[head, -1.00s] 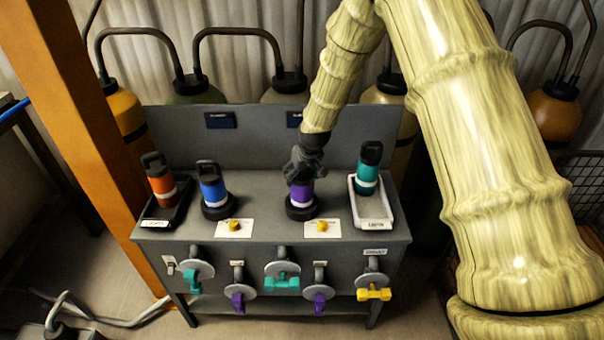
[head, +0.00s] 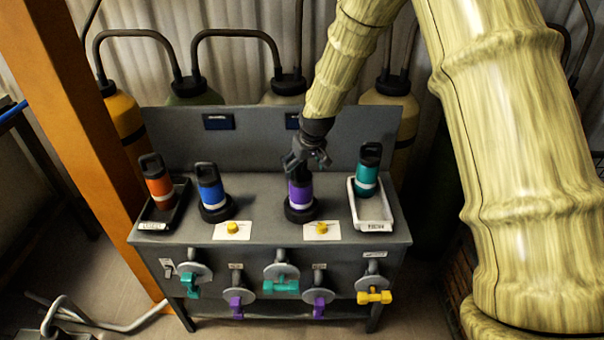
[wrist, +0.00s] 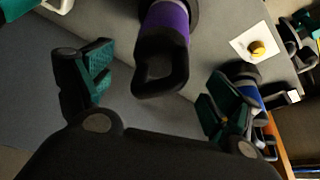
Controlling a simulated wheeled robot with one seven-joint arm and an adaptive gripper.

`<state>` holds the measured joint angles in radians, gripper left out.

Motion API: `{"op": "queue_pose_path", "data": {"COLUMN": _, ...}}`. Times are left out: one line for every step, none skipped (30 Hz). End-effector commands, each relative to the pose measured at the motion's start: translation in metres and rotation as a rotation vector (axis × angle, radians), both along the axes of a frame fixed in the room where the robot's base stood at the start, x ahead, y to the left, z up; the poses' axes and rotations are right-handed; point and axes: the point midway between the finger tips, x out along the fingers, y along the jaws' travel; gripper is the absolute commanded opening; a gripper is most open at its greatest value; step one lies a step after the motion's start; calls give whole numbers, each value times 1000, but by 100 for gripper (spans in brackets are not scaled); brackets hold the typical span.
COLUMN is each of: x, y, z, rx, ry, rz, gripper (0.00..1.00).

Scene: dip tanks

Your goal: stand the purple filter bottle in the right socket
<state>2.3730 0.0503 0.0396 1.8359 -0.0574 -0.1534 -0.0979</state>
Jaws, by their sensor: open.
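The purple filter bottle (head: 300,194) stands upright in the black right socket (head: 300,212) on the grey bench. Its white band and black loop cap show. In the wrist view the purple bottle (wrist: 166,30) has its loop cap between and ahead of my fingers. My gripper (head: 308,160) is open just above the bottle, with the fingers spread wide and apart from the cap in the wrist view (wrist: 155,88). The left socket (head: 216,212) holds a blue bottle (head: 210,184).
An orange bottle (head: 158,182) stands in a black tray (head: 180,208) at left. A teal bottle (head: 367,172) stands in a white tray (head: 378,214) at right, close to the purple one. Labels with yellow knobs (head: 322,228) lie in front of the sockets. Coloured valve handles (head: 280,285) line the bench front.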

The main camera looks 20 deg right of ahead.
Motion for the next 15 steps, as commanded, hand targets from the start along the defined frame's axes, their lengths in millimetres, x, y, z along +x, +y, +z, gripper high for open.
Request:
{"op": "queue_pose_path", "data": {"x": -3, "y": 0, "z": 5, "rx": 0, "ry": 0, "rz": 0, "gripper": 90}}
{"op": "queue_pose_path", "data": {"x": -4, "y": -1, "z": 9, "rx": 0, "ry": -1, "rz": 0, "gripper": 90}}
{"op": "queue_pose_path", "data": {"x": -6, "y": -1, "z": 13, "rx": 0, "ry": -1, "rz": 0, "gripper": 90}}
{"op": "queue_pose_path", "data": {"x": -7, "y": -1, "z": 17, "rx": 0, "ry": -2, "rz": 0, "gripper": 90}}
{"op": "queue_pose_path", "data": {"x": -8, "y": -1, "z": 21, "rx": 0, "ry": -2, "rz": 0, "gripper": 90}}
{"op": "queue_pose_path", "data": {"x": -10, "y": -1, "z": 25, "rx": 0, "ry": -2, "rz": 0, "gripper": 90}}
{"op": "queue_pose_path", "data": {"x": -12, "y": -2, "z": 28, "rx": 0, "ry": -1, "rz": 0, "gripper": 90}}
{"op": "queue_pose_path", "data": {"x": -14, "y": -2, "z": 31, "rx": 0, "ry": 0, "rz": 0, "gripper": 90}}
{"op": "queue_pose_path", "data": {"x": -15, "y": -2, "z": 36, "rx": 0, "ry": -1, "rz": 0, "gripper": 90}}
{"op": "queue_pose_path", "data": {"x": -16, "y": -2, "z": 39, "rx": 0, "ry": -1, "rz": 0, "gripper": 90}}
{"op": "queue_pose_path", "data": {"x": -17, "y": -2, "z": 42, "rx": 0, "ry": -1, "rz": 0, "gripper": 90}}
{"op": "queue_pose_path", "data": {"x": -18, "y": -3, "z": 46, "rx": 0, "ry": -2, "rz": 0, "gripper": 90}}
{"op": "queue_pose_path", "data": {"x": -19, "y": -3, "z": 48, "rx": 0, "ry": -1, "rz": 0, "gripper": 90}}
{"op": "queue_pose_path", "data": {"x": -20, "y": -3, "z": 50, "rx": 0, "ry": 0, "rz": 0, "gripper": 90}}
{"op": "queue_pose_path", "data": {"x": -22, "y": -3, "z": 52, "rx": 0, "ry": 0, "rz": 0, "gripper": 90}}
